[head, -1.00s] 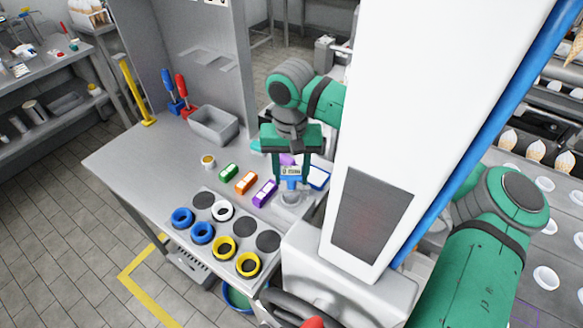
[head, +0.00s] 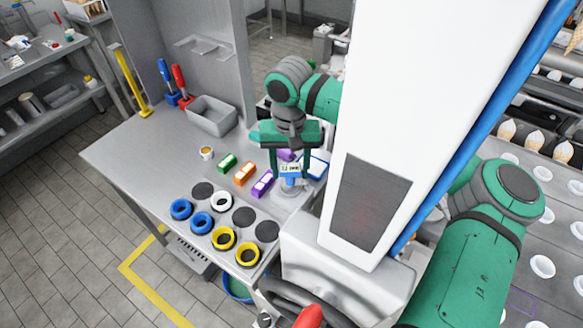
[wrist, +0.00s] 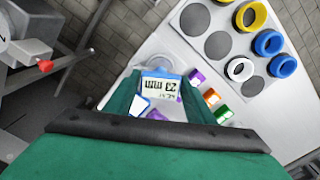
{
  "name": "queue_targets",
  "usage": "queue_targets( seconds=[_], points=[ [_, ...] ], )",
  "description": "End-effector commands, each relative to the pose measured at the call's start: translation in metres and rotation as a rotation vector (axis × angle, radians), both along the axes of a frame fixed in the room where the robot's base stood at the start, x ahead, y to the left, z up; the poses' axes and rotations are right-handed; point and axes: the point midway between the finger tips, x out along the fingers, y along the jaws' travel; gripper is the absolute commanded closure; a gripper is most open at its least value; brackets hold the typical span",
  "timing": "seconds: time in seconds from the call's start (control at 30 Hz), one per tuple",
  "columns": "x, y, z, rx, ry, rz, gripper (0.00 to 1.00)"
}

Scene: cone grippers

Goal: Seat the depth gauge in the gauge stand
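The depth gauge (head: 290,169) is a small blue-bodied device with a white display. My gripper (head: 291,171) is shut on it, with one green finger on each side. In the wrist view the gauge (wrist: 161,87) lies between the fingers, and its display seems to read 23 mm. The gauge stand (head: 290,188) is a grey round piece on the bench, directly below the gauge in the head view. It also shows dimly in the wrist view (wrist: 172,56) just beyond the gauge. I cannot tell whether the gauge's lower end touches the stand.
Green (head: 227,162), orange (head: 245,174) and purple (head: 262,184) blocks lie left of the stand. A board (head: 195,228) with dark discs and several blue, white and yellow rings is in front. A grey bin (head: 212,115) stands behind. The bench's left part is clear.

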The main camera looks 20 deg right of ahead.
Motion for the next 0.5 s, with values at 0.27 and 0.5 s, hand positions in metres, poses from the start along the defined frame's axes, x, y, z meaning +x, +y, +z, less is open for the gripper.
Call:
queue_targets(
  seconds=[0.27, 0.5],
  points=[
    [-0.001, 0.0, 0.0, 0.0, 0.003, 0.001, 0.35],
    [-0.001, 0.0, 0.013, -0.001, 0.003, 0.001, 0.35]
  ],
)
